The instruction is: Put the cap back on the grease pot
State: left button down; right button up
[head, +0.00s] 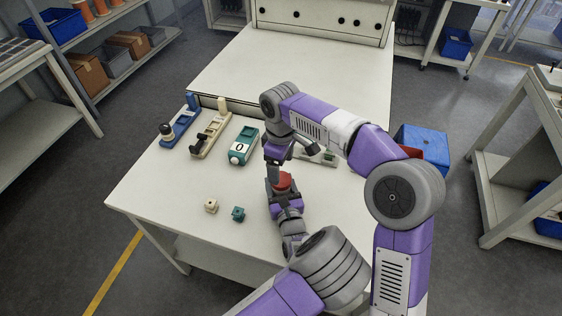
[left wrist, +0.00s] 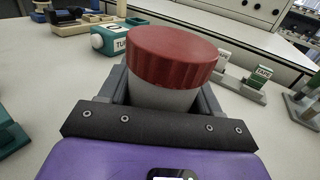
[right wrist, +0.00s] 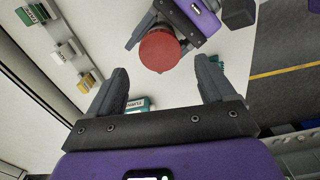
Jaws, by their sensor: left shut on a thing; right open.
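The grease pot is a pale, round pot (left wrist: 160,97) held upright between the fingers of my left gripper (left wrist: 163,92). The red cap (left wrist: 172,52) sits on top of the pot and looks level; I cannot tell whether it is screwed tight. The cap also shows in the head view (head: 284,182) and the right wrist view (right wrist: 160,50). My right gripper (right wrist: 162,70) is open and empty, its fingers spread, with the cap ahead of them and apart from them. In the head view the right gripper (head: 273,170) hangs just above and beside the cap.
On the white table (head: 160,205) a blue fixture (head: 180,127), a cream fixture (head: 210,135) and a teal box (head: 243,147) stand at the back left. A blue bin (head: 424,145) is at the right.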

aim_at(281, 179)
notch_tip(281, 179, up, 3)
jog(key=m, duration=0.3)
jog(key=shift+f, duration=0.2)
jog(key=shift+f, duration=4)
jog(key=c, duration=1.1)
jog(key=shift+m, duration=0.3)
jog(key=m, duration=0.3)
